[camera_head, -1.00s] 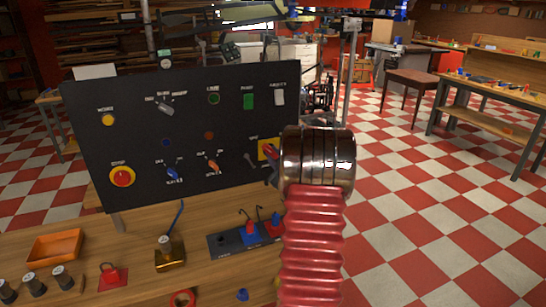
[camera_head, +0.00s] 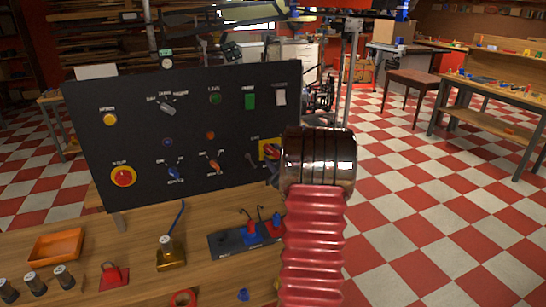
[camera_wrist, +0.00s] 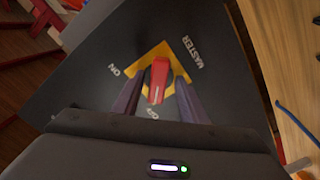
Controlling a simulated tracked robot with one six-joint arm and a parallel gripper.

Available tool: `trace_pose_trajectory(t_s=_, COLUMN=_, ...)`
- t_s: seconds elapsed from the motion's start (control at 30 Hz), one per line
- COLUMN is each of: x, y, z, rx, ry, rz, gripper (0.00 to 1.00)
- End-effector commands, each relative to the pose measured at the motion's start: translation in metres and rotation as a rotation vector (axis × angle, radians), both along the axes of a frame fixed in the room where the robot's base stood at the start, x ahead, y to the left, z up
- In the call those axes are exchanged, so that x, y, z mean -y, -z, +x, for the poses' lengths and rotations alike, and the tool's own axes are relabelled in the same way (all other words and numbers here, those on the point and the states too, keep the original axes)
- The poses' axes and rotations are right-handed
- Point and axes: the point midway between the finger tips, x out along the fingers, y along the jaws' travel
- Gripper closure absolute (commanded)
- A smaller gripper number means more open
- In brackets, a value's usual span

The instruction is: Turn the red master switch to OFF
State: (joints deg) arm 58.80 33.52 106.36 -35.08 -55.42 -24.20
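The red master switch (camera_wrist: 158,80) sits on a yellow diamond plate (camera_wrist: 148,56) on the black panel. In the wrist view its handle runs downward, with its lower end beside the OFF label; ON is to the left. My gripper (camera_wrist: 157,84) has one dark finger on each side of the handle, with yellow plate showing in the gaps. The fingers look open and apart from it. In the head view the switch (camera_head: 271,150) is at the panel's lower right, partly hidden by my arm, and only a little of my gripper shows.
The black panel (camera_head: 190,110) also carries a red push button (camera_head: 123,176), a blue knob (camera_head: 174,173) and an orange knob (camera_head: 213,166). A wooden bench below holds an orange tray (camera_head: 57,246), a brass block (camera_head: 171,255) and a dark holder (camera_head: 228,243). Checkered floor lies open at right.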

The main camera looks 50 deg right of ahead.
Motion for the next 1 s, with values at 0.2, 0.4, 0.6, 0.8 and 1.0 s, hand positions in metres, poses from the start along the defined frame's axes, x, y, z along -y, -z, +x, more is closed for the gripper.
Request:
trace_pose_trajectory(t_s=0.2, x=-0.001, y=0.0, z=-0.004, rx=0.0, ry=0.002, rz=0.001, gripper=0.61)
trace_pose_trajectory(t_s=0.4, x=-0.011, y=0.0, z=-0.021, rx=-0.001, ry=0.003, rz=0.002, gripper=0.61)
trace_pose_trajectory(t_s=0.6, x=-0.027, y=0.0, z=-0.048, rx=0.0, ry=0.004, rz=0.001, gripper=0.61)
trace_pose_trajectory(t_s=0.8, x=-0.045, y=0.0, z=-0.077, rx=-0.001, ry=0.003, rz=0.001, gripper=0.61)
trace_pose_trajectory(t_s=1.0, x=-0.061, y=0.001, z=-0.104, rx=-0.001, ry=0.002, rz=0.0, gripper=0.61)
